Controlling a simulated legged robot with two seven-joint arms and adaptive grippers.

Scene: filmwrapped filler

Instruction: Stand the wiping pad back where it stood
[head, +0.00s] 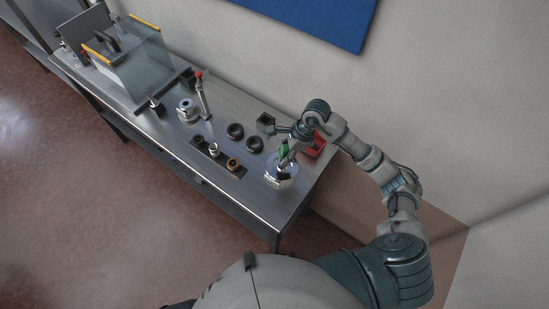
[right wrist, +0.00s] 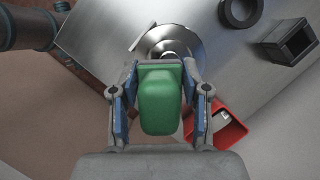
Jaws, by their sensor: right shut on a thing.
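My right gripper (head: 285,158) is shut on a green block-shaped pad (right wrist: 160,100), which I take to be the wiping pad. The pad sits between the two fingers in the right wrist view (right wrist: 160,70); a bit of its green also shows in the head view (head: 284,151). The gripper is over the right end of the steel bench, by a shiny round metal piece (head: 281,178) that lies beyond the pad in the wrist view (right wrist: 172,42). Whether the pad touches it I cannot tell. My left gripper is not in view.
A red tray (right wrist: 232,132) with a pale item inside stands right of the gripper. A black hollow square holder (right wrist: 289,42) and black rings (head: 235,130) are near. A black strip (head: 218,156) holds small parts. A clear-walled unit (head: 130,60) fills the bench's left.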

